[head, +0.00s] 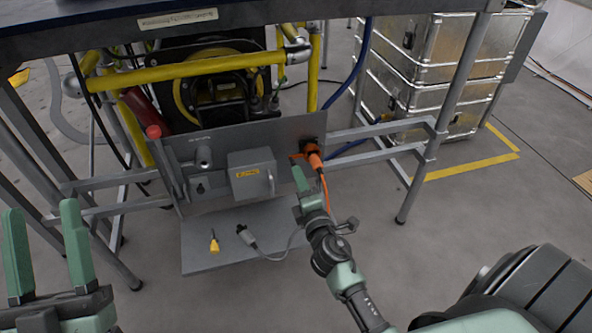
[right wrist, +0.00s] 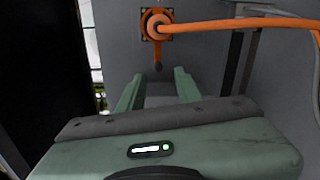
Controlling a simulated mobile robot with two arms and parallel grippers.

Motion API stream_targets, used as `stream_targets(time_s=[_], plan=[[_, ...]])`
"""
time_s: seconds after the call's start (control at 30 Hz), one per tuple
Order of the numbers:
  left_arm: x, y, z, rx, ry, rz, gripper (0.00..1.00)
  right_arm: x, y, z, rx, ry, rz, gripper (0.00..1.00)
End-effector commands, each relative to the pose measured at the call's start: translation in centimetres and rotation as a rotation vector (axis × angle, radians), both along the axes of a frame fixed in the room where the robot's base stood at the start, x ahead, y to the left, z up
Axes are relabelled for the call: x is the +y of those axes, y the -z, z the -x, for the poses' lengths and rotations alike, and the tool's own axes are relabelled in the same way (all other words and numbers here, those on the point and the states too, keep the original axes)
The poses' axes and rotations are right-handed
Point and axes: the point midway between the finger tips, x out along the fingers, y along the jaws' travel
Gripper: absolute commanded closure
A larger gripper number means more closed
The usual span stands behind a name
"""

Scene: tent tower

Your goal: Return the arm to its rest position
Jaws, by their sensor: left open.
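My right gripper (head: 299,178) is in front of the grey panel (head: 228,140) under the table, just below and left of the orange plug (head: 314,158). The orange plug (right wrist: 158,25) sits at the panel beyond the fingertips, with an orange cable running right. My left gripper (head: 42,207) is open and empty at the lower left of the head view, its fingers pointing up.
A grey box (head: 252,175) is on the panel. A grey connector (head: 247,236) and a small yellow item (head: 214,244) lie on the low plate (head: 215,263). Table legs (head: 415,180) and stacked metal cases (head: 425,65) stand right. Open floor lies in front.

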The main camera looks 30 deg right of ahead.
Motion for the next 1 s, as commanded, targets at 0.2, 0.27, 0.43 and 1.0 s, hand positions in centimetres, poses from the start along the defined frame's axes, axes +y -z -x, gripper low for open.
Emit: stream_targets(time_s=[0.2, 0.27, 0.43, 1.0], plan=[[0.0, 0.0, 0.0, 0.000, 0.000, 0.000, 0.48, 0.2, -0.1, 0.9, 0.000, 0.002, 0.001, 0.65], [0.0, 0.0, 0.0, 0.000, 0.000, 0.000, 0.48, 0.2, -0.1, 0.9, 0.000, 0.001, 0.001, 0.65], [0.0, 0.0, 0.0, 0.000, -0.001, -0.001, 0.48, 0.2, -0.1, 0.9, 0.000, 0.001, 0.001, 0.65], [0.0, -0.1, 0.0, -0.003, 0.001, 0.001, 0.48, 11.5, -13.2, 4.4, -0.322, -0.404, -0.748, 0.65]])
